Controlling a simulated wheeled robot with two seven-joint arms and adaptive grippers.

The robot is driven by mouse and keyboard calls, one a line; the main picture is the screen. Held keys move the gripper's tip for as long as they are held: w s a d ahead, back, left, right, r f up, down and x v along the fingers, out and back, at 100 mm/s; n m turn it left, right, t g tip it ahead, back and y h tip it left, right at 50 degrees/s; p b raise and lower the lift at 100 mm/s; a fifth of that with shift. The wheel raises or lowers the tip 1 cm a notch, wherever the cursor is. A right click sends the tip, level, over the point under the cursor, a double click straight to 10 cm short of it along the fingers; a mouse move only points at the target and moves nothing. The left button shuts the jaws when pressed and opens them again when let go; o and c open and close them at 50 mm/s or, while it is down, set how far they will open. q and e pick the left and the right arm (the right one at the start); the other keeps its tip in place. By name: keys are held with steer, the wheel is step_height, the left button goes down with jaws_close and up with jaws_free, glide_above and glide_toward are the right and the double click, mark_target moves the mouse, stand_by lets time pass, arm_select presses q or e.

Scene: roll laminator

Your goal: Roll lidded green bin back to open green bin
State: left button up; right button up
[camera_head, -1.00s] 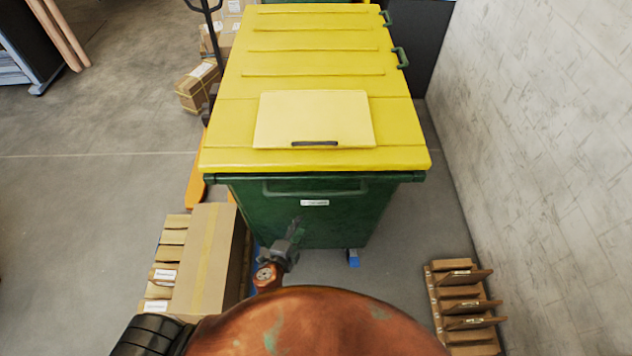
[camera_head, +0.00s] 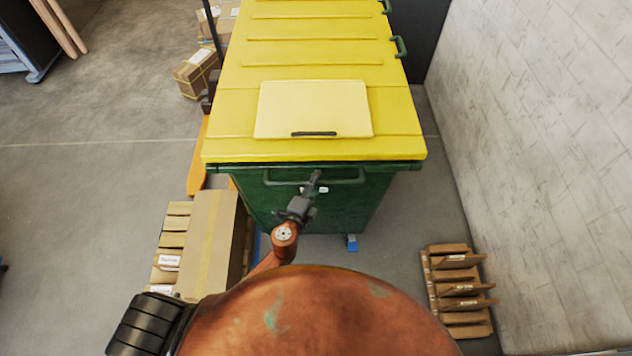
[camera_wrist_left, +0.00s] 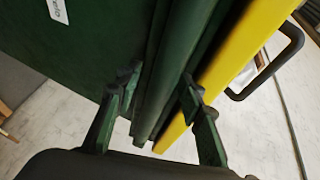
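The lidded green bin (camera_head: 345,205) stands upright in the middle of the head view. Its yellow lid (camera_head: 320,60) is shut, with a paler flap (camera_head: 315,108) on it. A green handle bar (camera_head: 345,181) runs across its front below the lid. My left gripper (camera_head: 313,182) is in front of that bar. In the left wrist view, the open fingers of my left gripper (camera_wrist_left: 163,82) lie on either side of a green bar or rim (camera_wrist_left: 175,70) beside the yellow lid edge (camera_wrist_left: 230,70). Firm contact is not clear. My right gripper and a second, open green bin are not in view.
Cartons (camera_head: 212,245) stand close at the bin's front left, with an orange fork (camera_head: 197,165) behind. The pale wall (camera_head: 540,130) borders the right side.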

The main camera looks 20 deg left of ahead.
arm_select(q)
steer(key=shift+c, duration=0.3)
jaws_close()
stand_by(0.5)
